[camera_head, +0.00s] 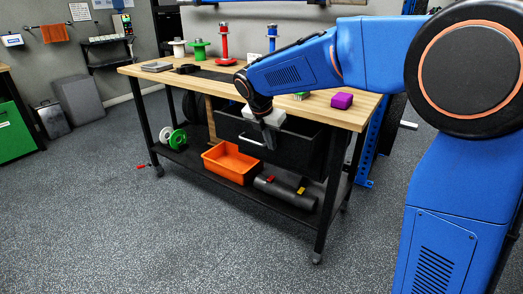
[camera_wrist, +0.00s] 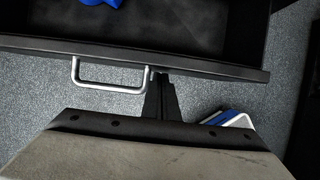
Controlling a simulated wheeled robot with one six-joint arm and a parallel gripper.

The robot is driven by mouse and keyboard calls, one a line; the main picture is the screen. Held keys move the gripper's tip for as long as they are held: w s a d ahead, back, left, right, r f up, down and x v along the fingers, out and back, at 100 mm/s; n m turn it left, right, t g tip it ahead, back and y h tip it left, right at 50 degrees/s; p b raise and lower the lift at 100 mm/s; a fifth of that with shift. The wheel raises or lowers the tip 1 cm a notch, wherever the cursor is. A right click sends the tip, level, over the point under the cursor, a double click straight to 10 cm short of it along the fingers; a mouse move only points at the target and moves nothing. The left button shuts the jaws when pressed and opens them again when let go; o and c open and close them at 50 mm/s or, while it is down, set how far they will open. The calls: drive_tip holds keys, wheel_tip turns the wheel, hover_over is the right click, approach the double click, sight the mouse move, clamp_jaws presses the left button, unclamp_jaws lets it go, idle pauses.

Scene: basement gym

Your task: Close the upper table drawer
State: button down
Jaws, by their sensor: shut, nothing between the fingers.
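The wooden-topped table (camera_head: 330,113) stands in the middle of the head view. Its black upper drawer (camera_head: 305,155) is pulled out below the tabletop. In the wrist view the drawer's front edge (camera_wrist: 215,68) runs across the picture, with the dark interior beyond it. The silver handle (camera_wrist: 108,88) is on the front panel. My gripper (camera_wrist: 161,78) is shut and empty, its tips at the front panel just right of the handle. I cannot tell whether they touch. In the head view my gripper (camera_head: 270,138) hangs in front of the drawer, hiding part of it.
A blue object (camera_wrist: 100,2) lies inside the drawer. The lower shelf holds an orange bin (camera_head: 232,162), a dark cylinder (camera_head: 285,192) and a green-white spool (camera_head: 177,139). The speckled floor (camera_head: 180,235) in front is clear.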

drive_tip(key=w+d, duration=0.4)
drive_tip(key=w, duration=0.1)
drive_tip(key=w+d, duration=0.2)
drive_tip(key=w, duration=0.1)
drive_tip(key=shift+w+d, duration=0.2)
drive_tip(key=shift+d, duration=0.05)
